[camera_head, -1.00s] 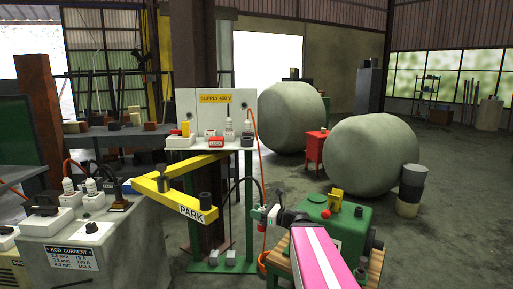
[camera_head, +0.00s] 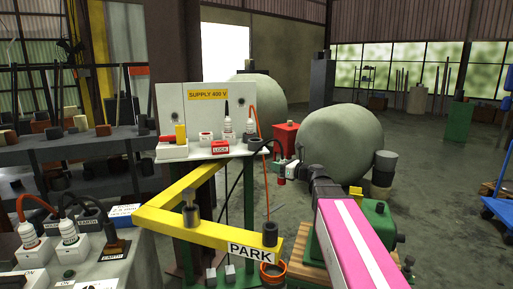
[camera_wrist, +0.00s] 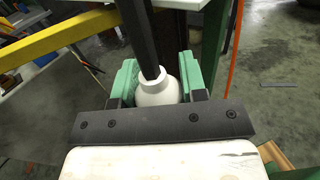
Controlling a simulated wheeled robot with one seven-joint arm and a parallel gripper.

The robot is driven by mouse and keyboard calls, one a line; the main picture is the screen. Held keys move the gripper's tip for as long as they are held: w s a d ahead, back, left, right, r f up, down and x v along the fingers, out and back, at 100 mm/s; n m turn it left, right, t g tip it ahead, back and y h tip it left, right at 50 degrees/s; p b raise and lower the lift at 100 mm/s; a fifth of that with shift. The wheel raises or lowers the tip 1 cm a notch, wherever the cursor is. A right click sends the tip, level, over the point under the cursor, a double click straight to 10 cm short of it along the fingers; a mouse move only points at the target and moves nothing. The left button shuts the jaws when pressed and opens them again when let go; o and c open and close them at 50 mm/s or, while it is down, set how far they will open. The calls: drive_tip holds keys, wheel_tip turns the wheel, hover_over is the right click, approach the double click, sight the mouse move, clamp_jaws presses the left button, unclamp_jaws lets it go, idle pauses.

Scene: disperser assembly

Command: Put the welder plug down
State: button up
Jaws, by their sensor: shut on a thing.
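My gripper (camera_head: 284,170) is raised in front of the space right of the supply stand. In the wrist view its green fingers (camera_wrist: 128,84) are shut on the white welder plug (camera_wrist: 157,88), whose thick black cable runs up out of its top. The plug's lower end is hidden behind the dark gripper bar.
An orange ring (camera_head: 272,272) hangs below the PARK arm. A white-topped bench (camera_head: 110,265) with plugs stands left. A green machine (camera_head: 378,222) is behind my arm.

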drive_tip(key=w+a+r+t, duration=0.1)
drive_tip(key=w+a+r, duration=0.1)
drive_tip(key=a+r, duration=0.85)
drive_tip(key=w+a+r, duration=0.2)
drive_tip(key=a+r, duration=0.6)
drive_tip(key=r, duration=0.5)
drive_tip(key=shift+m+h, duration=0.4)
drive_tip(key=shift+w+d+f, duration=1.15)
drive_tip(key=shift+w+f, duration=0.35)
drive_tip(key=shift+f, duration=0.25)
drive_tip(key=shift+w+d+f, duration=1.1)
drive_tip(key=shift+w+f, duration=0.45)
drive_tip(key=shift+f, duration=0.2)
drive_tip(key=shift+w+d+f, duration=1.15)
drive_tip(key=shift+w+f, duration=0.35)
drive_tip(key=shift+f, duration=0.25)
drive_tip(key=o, duration=1.1)
drive_tip(key=shift+f, duration=0.1)
drive_tip(key=shift+c, duration=0.2)
